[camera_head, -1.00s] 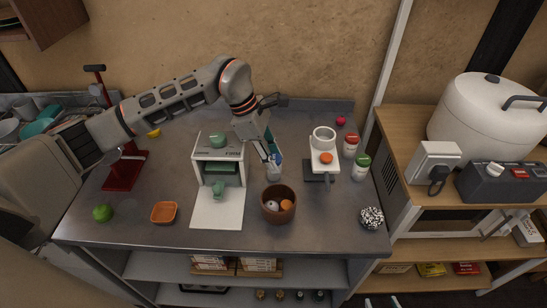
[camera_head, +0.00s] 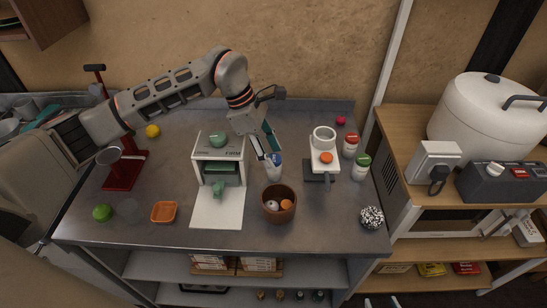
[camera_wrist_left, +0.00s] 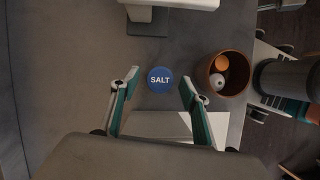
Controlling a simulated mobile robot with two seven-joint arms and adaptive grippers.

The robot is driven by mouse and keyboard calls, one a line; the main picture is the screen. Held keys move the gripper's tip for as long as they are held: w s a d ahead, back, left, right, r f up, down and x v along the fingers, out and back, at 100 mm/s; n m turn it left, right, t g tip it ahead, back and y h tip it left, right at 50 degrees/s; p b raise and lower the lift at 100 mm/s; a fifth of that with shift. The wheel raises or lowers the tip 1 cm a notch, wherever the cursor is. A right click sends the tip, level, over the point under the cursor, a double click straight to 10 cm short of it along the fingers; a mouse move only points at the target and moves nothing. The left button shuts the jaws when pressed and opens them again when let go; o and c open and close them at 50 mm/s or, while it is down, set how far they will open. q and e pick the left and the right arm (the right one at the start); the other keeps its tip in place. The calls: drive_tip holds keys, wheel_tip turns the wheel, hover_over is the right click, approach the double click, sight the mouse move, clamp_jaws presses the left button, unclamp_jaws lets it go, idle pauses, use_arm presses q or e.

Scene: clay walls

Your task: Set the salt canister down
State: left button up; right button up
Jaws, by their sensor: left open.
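The salt canister (camera_head: 274,170) is white with a blue top and stands upright on the grey counter (camera_head: 300,235), between the white box-shaped machine and the white coffee machine. In the left wrist view its round blue lid marked SALT (camera_wrist_left: 160,86) shows between my left fingers. My left gripper (camera_head: 268,153) is open, with its fingertips at or just above the canister's top. In the wrist view there is a gap on both sides of the lid. Two fingertips of my right gripper (camera_head: 380,301) show apart at the bottom edge of the head view.
A brown bowl (camera_head: 279,215) with round items stands just in front of the canister. The white box machine (camera_head: 205,155) is to its left, the coffee machine (camera_head: 324,160) to its right. Red-lidded (camera_head: 350,148) and green-lidded (camera_head: 361,170) jars stand farther right.

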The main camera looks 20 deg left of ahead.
use_arm(q)
drive_tip(key=v, duration=1)
drive_tip(key=shift+r, duration=0.1)
drive_tip(key=shift+s, duration=0.1)
